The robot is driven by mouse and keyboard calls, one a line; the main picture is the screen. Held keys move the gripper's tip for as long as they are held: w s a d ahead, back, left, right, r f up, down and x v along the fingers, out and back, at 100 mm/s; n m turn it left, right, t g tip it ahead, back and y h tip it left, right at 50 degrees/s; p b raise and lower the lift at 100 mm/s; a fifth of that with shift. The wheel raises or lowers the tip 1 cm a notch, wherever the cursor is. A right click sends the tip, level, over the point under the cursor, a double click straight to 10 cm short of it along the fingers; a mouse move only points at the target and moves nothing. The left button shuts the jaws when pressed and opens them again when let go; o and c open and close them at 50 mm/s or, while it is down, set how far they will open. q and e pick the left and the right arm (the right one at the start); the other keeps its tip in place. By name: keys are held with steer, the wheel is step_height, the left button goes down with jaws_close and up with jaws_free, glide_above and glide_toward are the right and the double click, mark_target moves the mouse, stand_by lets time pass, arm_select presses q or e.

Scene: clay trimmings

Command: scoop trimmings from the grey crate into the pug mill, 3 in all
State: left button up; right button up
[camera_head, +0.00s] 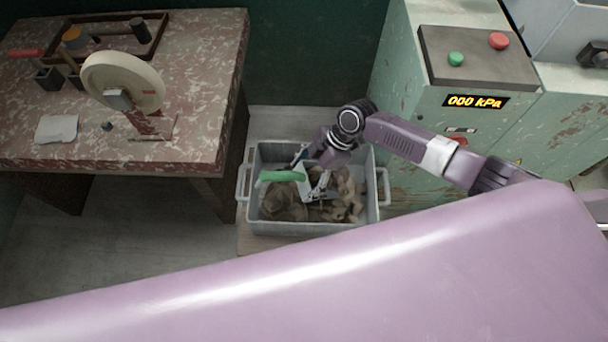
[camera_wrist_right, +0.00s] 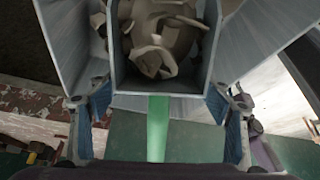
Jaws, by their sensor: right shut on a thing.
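My right gripper (camera_head: 318,188) is down inside the crate, shut on a scoop with a green handle (camera_head: 282,176). In the right wrist view the scoop's grey pan (camera_wrist_right: 160,88) is between the blue-padded fingers, its green handle (camera_wrist_right: 158,130) toward the camera. Pale trimmings (camera_wrist_right: 162,45) show within the pan's walls. The exact finger contact is hard to see. My left gripper is out of view.
The mill has green and red buttons and a display (camera_head: 475,101) reading 000 kPa.

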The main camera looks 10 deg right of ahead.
mark_target(302, 173)
steer(key=shift+r+h+p, duration=0.7)
steer(key=shift+r+p, duration=0.65)
steer(key=shift+p, duration=0.65)
steer(key=shift+r+h+p, duration=0.7)
steer(key=shift+r+p, duration=0.65)
steer(key=shift+p, duration=0.65)
step_height(302, 173, up, 3)
steer(key=h+p, duration=0.2)
steer(key=p, duration=0.2)
steer(key=shift+r+p, duration=0.15)
steer(key=shift+p, duration=0.15)
steer(key=shift+r+h+p, duration=0.4)
steer(key=shift+r+p, duration=0.2)
steer(key=shift+p, duration=0.15)
steer(key=shift+f, duration=0.1)
